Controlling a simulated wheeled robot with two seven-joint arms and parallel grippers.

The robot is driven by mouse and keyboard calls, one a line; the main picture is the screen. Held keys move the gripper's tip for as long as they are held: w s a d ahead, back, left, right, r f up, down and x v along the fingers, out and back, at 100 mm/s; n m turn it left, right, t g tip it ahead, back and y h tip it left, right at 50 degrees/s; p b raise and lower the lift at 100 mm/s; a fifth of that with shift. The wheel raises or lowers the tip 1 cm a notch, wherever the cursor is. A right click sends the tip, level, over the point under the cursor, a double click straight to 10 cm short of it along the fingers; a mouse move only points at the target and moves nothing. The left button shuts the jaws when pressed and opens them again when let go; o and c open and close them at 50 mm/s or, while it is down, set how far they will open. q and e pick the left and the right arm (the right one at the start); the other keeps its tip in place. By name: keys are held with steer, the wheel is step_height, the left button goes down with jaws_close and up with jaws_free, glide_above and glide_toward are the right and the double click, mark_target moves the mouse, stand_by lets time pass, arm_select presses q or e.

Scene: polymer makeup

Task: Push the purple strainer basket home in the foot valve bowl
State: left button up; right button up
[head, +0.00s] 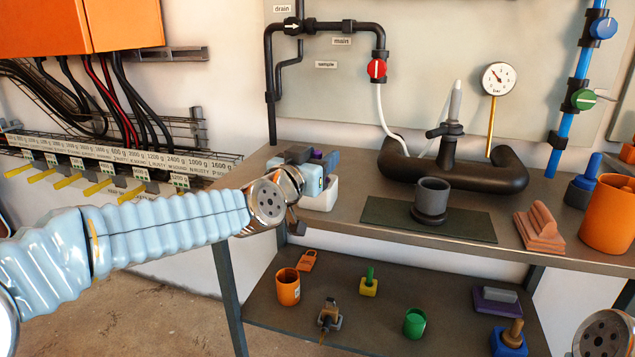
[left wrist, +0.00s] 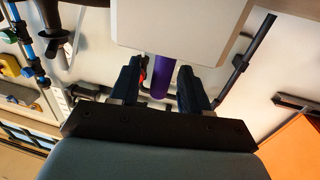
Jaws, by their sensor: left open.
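A purple cylindrical part (left wrist: 162,78), which I take for the strainer basket, stands up from a pale box (left wrist: 185,28) in the left wrist view. In the head view only a bit of purple (head: 317,153) shows between my fingers, above the white box (head: 319,199) at the bench's left end. My left gripper (head: 313,160) is open, its dark fingers on either side of the purple part, with gaps visible in the left wrist view (left wrist: 162,85). A grey cup in a black base (head: 432,200), likely the foot valve bowl, stands upright on the green mat. My right gripper is out of view.
The green mat (head: 385,217) is otherwise bare. Behind it is a black pipe manifold (head: 480,176) with a gauge (head: 499,79). A pink stepped block (head: 540,230) and orange cup (head: 608,215) stand right. The lower shelf (head: 350,295) holds several small parts.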

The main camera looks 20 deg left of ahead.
arm_select(q)
jaws_close()
stand_by(0.4)
step_height(320, 180, up, 6)
steer(key=shift+f+p, duration=0.2)
steer(key=shift+p, duration=0.95)
steer(key=shift+r, duration=2.25)
